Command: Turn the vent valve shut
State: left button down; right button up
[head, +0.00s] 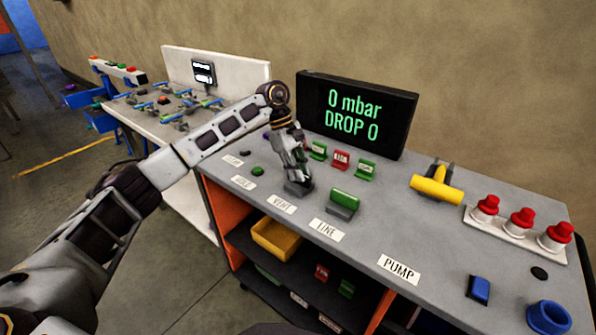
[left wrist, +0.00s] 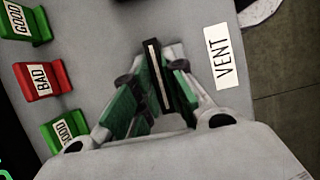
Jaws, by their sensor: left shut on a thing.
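My left gripper (head: 297,184) reaches down onto the vent valve (head: 298,189), behind the VENT label (head: 283,204) on the grey bench top. In the left wrist view the gripper (left wrist: 155,85) is shut on the valve's dark handle (left wrist: 158,75), which has a pale stripe along its top. The handle lies roughly parallel to the VENT label (left wrist: 224,68). The fingers hide most of the valve, so its exact turn is hard to judge. The display (head: 355,115) reads 0 mbar, DROP 0. My right gripper is not in view.
A green handle (head: 345,197) stands close right of the gripper, behind the FINE label (head: 328,230). GOOD and BAD blocks (head: 341,159) stand behind. A yellow T-shaped piece (head: 436,188) and red buttons (head: 521,219) are further right. A yellow bin (head: 276,239) sits on the shelf below.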

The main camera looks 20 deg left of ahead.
pick_arm(q)
jog(key=c, duration=1.5)
grip_release()
jog(key=shift+o, duration=0.2)
jog(key=shift+r, duration=0.15)
jog(key=v, duration=1.1)
jog(key=shift+a+r, duration=0.2)
jog(key=shift+r, duration=0.1)
jog(key=shift+f, duration=0.1)
